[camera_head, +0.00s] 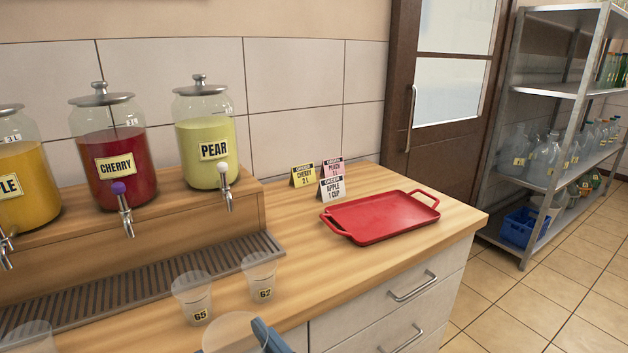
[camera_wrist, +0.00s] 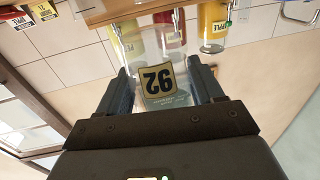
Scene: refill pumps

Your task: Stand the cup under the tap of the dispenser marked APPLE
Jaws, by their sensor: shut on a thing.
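My gripper (camera_wrist: 164,88) is shut on a clear cup (camera_wrist: 170,110), whose label shows a number, upside down in the wrist view. In the head view the held cup (camera_head: 233,332) is at the bottom edge, mostly cut off, with a blue finger of my gripper (camera_head: 268,336) at its right. The APPLE dispenser (camera_head: 28,190), filled with orange-yellow juice, stands at the far left of the wooden riser and is partly cut off. Its tap (camera_head: 6,252) is at the picture's left edge. The APPLE dispenser (camera_wrist: 213,28) also shows in the wrist view, upside down.
Dispensers of CHERRY (camera_head: 120,180) and PEAR (camera_head: 202,165) stand beside it. The drip grate (camera_head: 150,284) lies below the taps. Clear cups marked 65 (camera_head: 192,292) and 62 (camera_head: 260,270) stand at its front. Another cup (camera_head: 28,338) is at lower left. A red tray (camera_head: 380,218) is at right.

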